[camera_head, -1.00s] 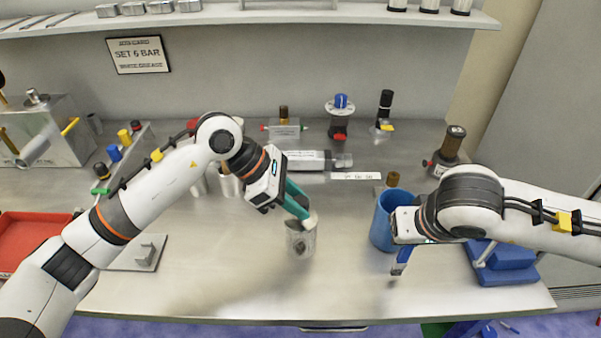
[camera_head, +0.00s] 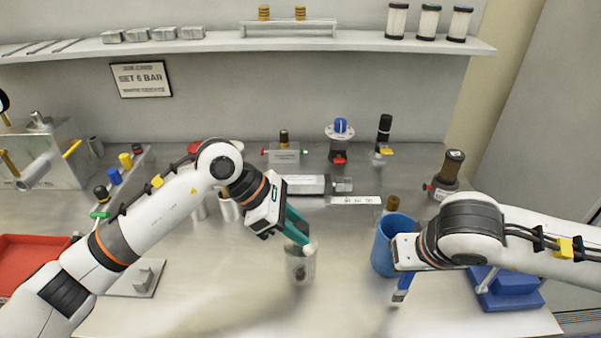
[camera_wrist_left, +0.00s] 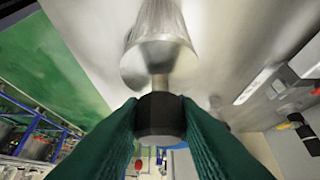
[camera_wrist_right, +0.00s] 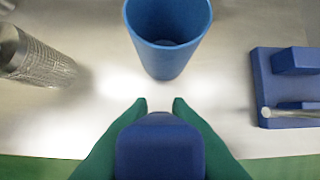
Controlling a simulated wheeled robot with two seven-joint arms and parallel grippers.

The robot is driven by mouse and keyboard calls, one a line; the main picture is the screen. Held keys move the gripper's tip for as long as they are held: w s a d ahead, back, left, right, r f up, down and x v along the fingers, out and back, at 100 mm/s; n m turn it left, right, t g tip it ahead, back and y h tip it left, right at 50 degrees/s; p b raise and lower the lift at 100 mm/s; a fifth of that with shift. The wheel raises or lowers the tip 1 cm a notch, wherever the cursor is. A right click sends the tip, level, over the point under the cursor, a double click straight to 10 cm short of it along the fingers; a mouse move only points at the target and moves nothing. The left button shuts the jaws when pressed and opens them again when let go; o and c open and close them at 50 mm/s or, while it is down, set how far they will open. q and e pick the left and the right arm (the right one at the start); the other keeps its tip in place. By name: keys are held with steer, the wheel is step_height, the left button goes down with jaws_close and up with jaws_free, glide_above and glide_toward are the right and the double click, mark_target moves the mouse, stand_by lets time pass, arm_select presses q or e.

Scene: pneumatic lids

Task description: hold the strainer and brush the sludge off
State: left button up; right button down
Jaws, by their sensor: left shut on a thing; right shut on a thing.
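The strainer (camera_head: 300,266) is a grey metal mesh cylinder, upright in the head view above the middle of the bench. It also shows in the left wrist view (camera_wrist_left: 160,30) and at the left of the right wrist view (camera_wrist_right: 38,58). My left gripper (camera_head: 297,232) is shut on its black end piece (camera_wrist_left: 161,116). My right gripper (camera_wrist_right: 158,106) is shut on the blue handle of the brush (camera_wrist_right: 160,148). The brush (camera_head: 402,287) shows below the right wrist in the head view, to the right of the strainer and apart from it. Its bristles are hidden. I cannot make out the sludge.
A blue cup (camera_head: 383,250) stands just behind the brush; a brown-topped item shows behind it. A blue block (camera_head: 512,287) lies at the right. A red tray (camera_head: 30,258) and a grey plate (camera_head: 135,280) are at the left. Fittings and valves line the back.

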arm_select(q)
steer(key=shift+s+f, duration=0.1)
steer(key=shift+f, duration=0.25)
steer(key=o, duration=0.8)
steer(key=shift+c, duration=0.2)
steer(key=o, duration=0.3)
steer(key=shift+r, duration=0.1)
steer(key=shift+r, duration=0.1)
steer(key=shift+a+r, duration=0.35)
steer(key=shift+r, duration=0.15)
steer(key=v, duration=1)
steer(key=shift+a+r, duration=0.25)
